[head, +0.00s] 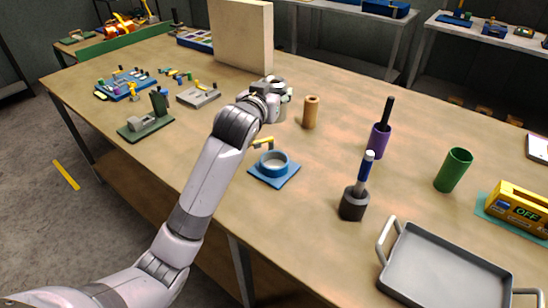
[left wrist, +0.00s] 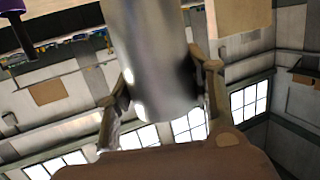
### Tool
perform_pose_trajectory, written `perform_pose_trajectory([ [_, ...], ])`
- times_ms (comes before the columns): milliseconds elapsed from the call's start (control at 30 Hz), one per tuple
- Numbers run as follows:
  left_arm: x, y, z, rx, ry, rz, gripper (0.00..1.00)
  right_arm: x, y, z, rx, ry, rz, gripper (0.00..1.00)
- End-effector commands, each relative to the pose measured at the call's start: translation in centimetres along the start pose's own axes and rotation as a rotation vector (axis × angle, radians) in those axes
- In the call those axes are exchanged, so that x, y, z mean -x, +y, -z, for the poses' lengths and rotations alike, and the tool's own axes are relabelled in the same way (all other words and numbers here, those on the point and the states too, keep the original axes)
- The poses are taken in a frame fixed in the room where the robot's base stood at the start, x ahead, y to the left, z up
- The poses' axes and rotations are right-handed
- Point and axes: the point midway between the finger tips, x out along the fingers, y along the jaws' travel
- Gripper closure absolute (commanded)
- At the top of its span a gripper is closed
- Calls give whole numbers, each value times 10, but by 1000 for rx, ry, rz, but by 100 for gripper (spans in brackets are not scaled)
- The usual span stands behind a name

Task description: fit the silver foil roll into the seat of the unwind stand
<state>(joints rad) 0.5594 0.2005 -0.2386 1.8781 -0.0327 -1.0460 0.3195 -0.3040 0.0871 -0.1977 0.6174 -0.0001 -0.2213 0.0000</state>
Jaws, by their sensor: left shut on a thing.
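The silver foil roll (left wrist: 155,50) is a shiny metal cylinder, large in the left wrist view. My left gripper (left wrist: 163,78) is shut on it, with one finger on each side. In the head view my left gripper (head: 278,98) is above the table, left of a brown cylinder, and mostly hides the roll. A blue square base with a raised round ring seat and a yellow lever (head: 274,166) looks like the unwind stand. It sits nearer the front edge than the gripper, and its ring looks empty. My right gripper is not in view.
The brown cylinder (head: 311,112) stands close right of the gripper. A purple cup (head: 379,141), dark holder (head: 353,204), green cup (head: 454,170) and grey tray (head: 445,268) are farther right. A tall beige panel (head: 242,36) stands behind. A green fixture (head: 146,126) is left.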

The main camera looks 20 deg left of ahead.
Motion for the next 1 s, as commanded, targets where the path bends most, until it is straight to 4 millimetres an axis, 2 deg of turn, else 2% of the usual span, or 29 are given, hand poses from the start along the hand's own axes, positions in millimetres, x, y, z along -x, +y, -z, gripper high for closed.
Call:
perform_pose_trajectory([
  [33,-2,0,-16,0,-7,-1,87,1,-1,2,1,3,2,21],
  [100,-6,0,-35,-2,-8,0,87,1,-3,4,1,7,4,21],
  [400,-21,0,-109,0,-5,0,87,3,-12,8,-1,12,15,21],
  [767,-29,1,-150,-2,-3,-1,87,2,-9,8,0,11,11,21],
  [800,-31,1,-157,-1,-3,-1,92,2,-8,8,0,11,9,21],
  [933,-34,1,-175,0,-9,0,92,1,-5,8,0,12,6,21],
  [967,-34,1,-178,0,-11,0,98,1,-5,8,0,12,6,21],
  [1000,-34,1,-180,1,-13,0,100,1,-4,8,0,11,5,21],
])
